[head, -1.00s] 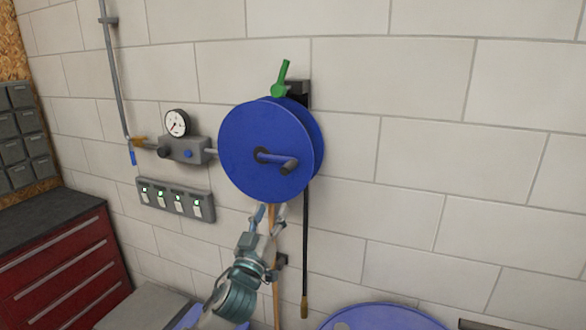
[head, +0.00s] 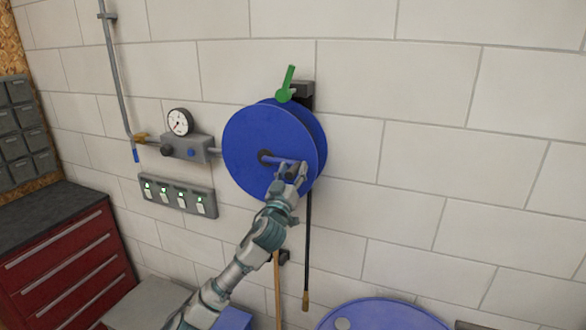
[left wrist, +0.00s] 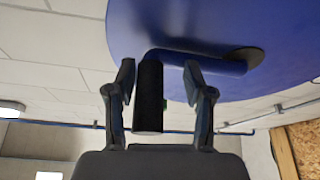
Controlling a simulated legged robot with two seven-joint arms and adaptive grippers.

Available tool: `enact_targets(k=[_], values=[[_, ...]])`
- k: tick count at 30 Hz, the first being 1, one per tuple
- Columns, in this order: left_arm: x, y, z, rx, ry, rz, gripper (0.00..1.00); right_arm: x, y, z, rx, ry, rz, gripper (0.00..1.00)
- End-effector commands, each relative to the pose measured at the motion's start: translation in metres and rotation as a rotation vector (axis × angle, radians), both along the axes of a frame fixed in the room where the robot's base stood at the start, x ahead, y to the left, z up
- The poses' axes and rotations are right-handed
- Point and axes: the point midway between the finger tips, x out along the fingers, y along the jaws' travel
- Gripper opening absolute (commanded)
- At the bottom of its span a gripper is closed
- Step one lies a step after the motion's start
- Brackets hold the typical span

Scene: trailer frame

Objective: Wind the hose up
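A blue hose reel (head: 250,140) is mounted on the block wall, with a crank arm (head: 280,160) at its hub and a green lever (head: 287,84) above it. The black hose (head: 308,250) hangs down from the reel's right side to a brass-coloured end (head: 306,300). My left gripper (head: 291,172) is at the outer end of the crank. In the left wrist view the dark crank handle (left wrist: 149,95) stands between the two open fingers (left wrist: 160,85), with gaps on both sides; the blue reel (left wrist: 225,30) fills the upper right. My right gripper is in neither view.
A pressure gauge (head: 180,121) on a grey block and a switch panel (head: 178,196) are on the wall left of the reel. A red drawer cabinet (head: 65,265) stands at lower left and a blue drum (head: 385,315) at the bottom. The wall to the right is clear.

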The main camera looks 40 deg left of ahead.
Motion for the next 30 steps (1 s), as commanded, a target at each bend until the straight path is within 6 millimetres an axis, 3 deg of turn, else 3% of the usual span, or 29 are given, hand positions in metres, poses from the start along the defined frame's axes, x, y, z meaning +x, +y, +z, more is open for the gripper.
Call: enact_targets(k=[6, 12, 20, 30], values=[[-0.002, -0.007, 0.004, 0.004, -0.003, 0.000, 0.51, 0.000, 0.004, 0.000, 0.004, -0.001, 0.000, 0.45], [-0.002, -0.010, 0.005, 0.006, -0.004, 0.000, 0.01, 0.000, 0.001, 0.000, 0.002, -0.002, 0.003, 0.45], [-0.002, -0.006, 0.004, 0.001, -0.006, -0.003, 0.00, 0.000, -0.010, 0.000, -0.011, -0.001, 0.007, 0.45], [-0.002, -0.004, 0.017, -0.109, -0.041, -0.002, 0.00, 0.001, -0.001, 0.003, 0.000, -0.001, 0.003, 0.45]])
